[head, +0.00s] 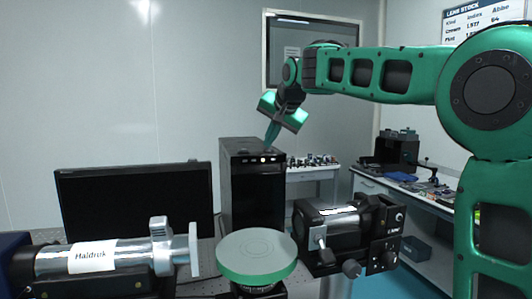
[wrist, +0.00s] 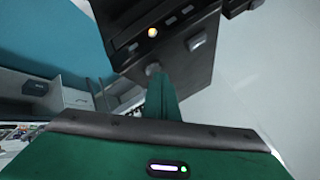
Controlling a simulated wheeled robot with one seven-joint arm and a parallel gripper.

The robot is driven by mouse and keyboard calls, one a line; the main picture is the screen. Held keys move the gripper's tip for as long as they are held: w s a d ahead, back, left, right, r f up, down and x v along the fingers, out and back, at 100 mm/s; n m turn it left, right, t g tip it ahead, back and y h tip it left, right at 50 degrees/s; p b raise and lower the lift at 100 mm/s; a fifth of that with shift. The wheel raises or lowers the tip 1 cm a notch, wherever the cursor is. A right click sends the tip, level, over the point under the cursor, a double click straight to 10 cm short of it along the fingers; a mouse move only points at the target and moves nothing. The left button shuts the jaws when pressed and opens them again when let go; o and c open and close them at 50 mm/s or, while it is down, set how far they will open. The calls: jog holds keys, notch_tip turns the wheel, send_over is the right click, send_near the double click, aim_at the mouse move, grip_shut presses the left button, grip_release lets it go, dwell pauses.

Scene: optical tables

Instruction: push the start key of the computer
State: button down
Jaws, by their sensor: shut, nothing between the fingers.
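The computer (head: 252,195) is a black tower standing upright on the table, in the middle of the head view. Small bright spots (head: 263,159) show along the top of its front. I cannot tell which of these is the start key. My gripper (head: 268,143) points down just above the tower's top front edge. Its green fingers (wrist: 158,84) are together and empty, with the tips close to the tower. I cannot tell whether they touch it.
A dark monitor (head: 135,200) stands left of the tower. In front are a cylindrical device labelled Haldrok (head: 92,257), a round green-rimmed disc (head: 257,255) and a black instrument (head: 345,235). A side bench with equipment (head: 425,190) is at right.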

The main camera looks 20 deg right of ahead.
aim_at(270, 150)
jog(key=shift+r, duration=0.75)
jog(key=shift+r, duration=2.45)
